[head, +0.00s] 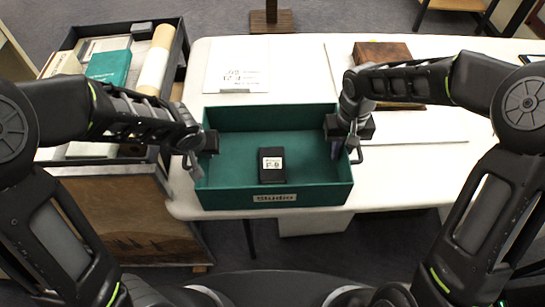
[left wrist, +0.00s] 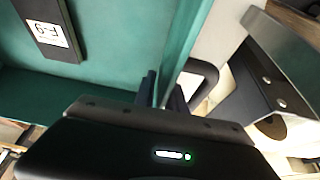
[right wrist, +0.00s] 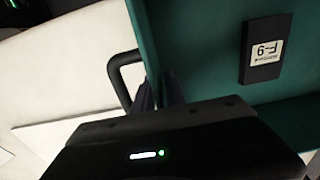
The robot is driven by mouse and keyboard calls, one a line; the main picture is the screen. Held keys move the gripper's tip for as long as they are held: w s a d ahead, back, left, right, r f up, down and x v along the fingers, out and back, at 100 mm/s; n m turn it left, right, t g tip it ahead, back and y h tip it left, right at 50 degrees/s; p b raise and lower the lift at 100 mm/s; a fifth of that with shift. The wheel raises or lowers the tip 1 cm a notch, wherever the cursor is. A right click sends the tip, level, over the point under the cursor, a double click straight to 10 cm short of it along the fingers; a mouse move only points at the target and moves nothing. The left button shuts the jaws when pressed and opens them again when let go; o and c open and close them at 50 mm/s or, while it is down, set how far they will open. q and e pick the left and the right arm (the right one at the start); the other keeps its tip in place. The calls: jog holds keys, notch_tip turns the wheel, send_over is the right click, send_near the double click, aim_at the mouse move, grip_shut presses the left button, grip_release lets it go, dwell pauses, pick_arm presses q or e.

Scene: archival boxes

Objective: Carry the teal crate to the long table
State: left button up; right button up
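The teal crate (head: 228,170), open-topped with a "Studio" label on its front, is at the front edge of the long white table (head: 420,165). It looks level; I cannot tell whether it rests on the top or hangs just above it. A black labelled box (head: 272,165) lies inside. My left gripper (head: 205,150) is at the left wall, its fingers on either side of that wall (left wrist: 190,40). My right gripper (head: 346,145) is at the right wall, its fingers likewise on both sides of it (right wrist: 150,40). Both appear shut on the walls, beside the dark side handles.
A wooden box (head: 385,52) and a large pale board (head: 440,125) lie at the table's back right. A white sheet with text (head: 237,70) lies behind the crate. At left, a cart carries a dark tray (head: 180,60) with files and a teal box (head: 110,68).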

pick_arm(q)
jog(key=shift+w+f, duration=0.2)
jog(key=shift+f, duration=0.25)
pick_arm(e)
jog(key=shift+f, duration=0.5)
pick_arm(q)
grip_shut()
pick_arm(e)
grip_shut()
pick_arm(q)
jog(key=shift+r, duration=0.1)
pick_arm(e)
jog(key=shift+r, duration=0.1)
